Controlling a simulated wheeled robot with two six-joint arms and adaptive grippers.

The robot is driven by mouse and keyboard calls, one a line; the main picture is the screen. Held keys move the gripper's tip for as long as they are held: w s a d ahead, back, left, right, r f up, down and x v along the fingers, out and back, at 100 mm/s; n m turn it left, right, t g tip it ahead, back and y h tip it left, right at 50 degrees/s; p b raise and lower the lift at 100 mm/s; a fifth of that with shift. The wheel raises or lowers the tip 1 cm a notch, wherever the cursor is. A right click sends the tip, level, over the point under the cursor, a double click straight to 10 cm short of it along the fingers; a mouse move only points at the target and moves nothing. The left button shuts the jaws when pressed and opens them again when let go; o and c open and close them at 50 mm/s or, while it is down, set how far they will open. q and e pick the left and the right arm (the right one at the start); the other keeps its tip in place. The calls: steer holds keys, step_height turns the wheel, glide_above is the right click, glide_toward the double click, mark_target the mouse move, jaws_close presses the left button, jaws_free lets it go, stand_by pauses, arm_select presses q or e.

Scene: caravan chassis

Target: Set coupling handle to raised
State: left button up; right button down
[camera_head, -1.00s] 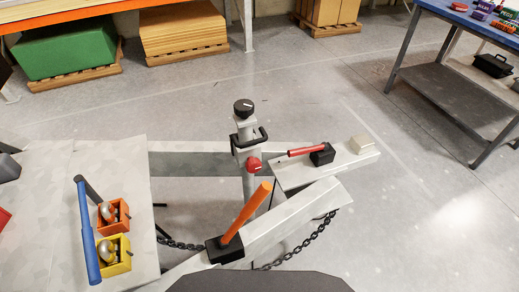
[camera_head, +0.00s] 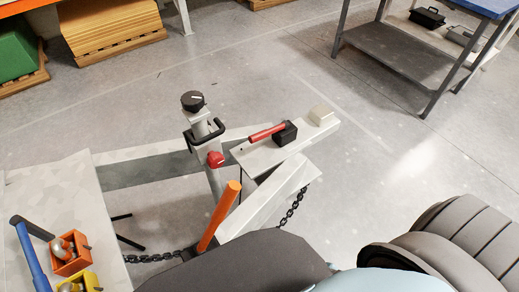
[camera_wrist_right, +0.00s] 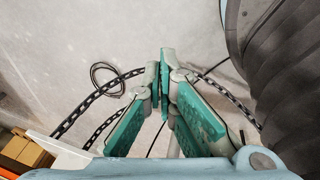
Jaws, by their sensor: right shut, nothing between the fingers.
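The coupling handle appears to be the red lever (camera_head: 267,132) in the head view. It lies low, tilted slightly up to the right, and meets a black block (camera_head: 286,133) on the light coupling bar (camera_head: 255,155). A thicker orange lever (camera_head: 220,214) stands up at a slant nearer me. My right gripper (camera_wrist_right: 163,75) shows in the right wrist view, its green-padded fingers closed together with nothing between them. The floor and chains lie beyond it, and the red lever is not in that view. My left gripper is not in view.
A jockey post with a black knob (camera_head: 193,101) and a red knob (camera_head: 215,159) stands left of the red lever. A pale block (camera_head: 322,115) sits on the bar's far end. Chains (camera_wrist_right: 97,100) hang near the right gripper. A workbench (camera_head: 405,65) stands back right.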

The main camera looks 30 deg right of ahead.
steer(key=w+d+r+n+t+b, duration=0.2)
steer(key=w+r+n+t, duration=0.15)
steer(key=w, duration=0.65)
steer(key=n+t+y+b, duration=0.1)
steer(key=n+t+b, duration=0.65)
steer(key=n, duration=1.55)
glide_toward(269, 132)
steer(key=s+f, duration=0.1)
steer(key=s+f+t+p, duration=0.1)
steer(key=f, duration=0.1)
steer(key=s+f+t+p, duration=0.1)
steer(key=shift+a+f+m, duration=0.1)
steer(key=shift+f+m, duration=0.05)
steer(key=shift+m, duration=0.1)
arm_select(q)
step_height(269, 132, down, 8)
steer(key=shift+p, duration=0.35)
arm_select(e)
steer(key=n+y, duration=0.1)
steer(key=n, duration=0.1)
steer(key=a+n+y, duration=0.1)
steer(key=n, duration=0.1)
steer(key=a+f+n+y, duration=0.1)
steer(key=n, duration=0.1)
steer(key=shift+w+a+f, duration=0.1)
steer(key=shift+w+a, duration=0.05)
steer(key=shift+w, duration=0.2)
steer(key=shift+w, duration=0.1)
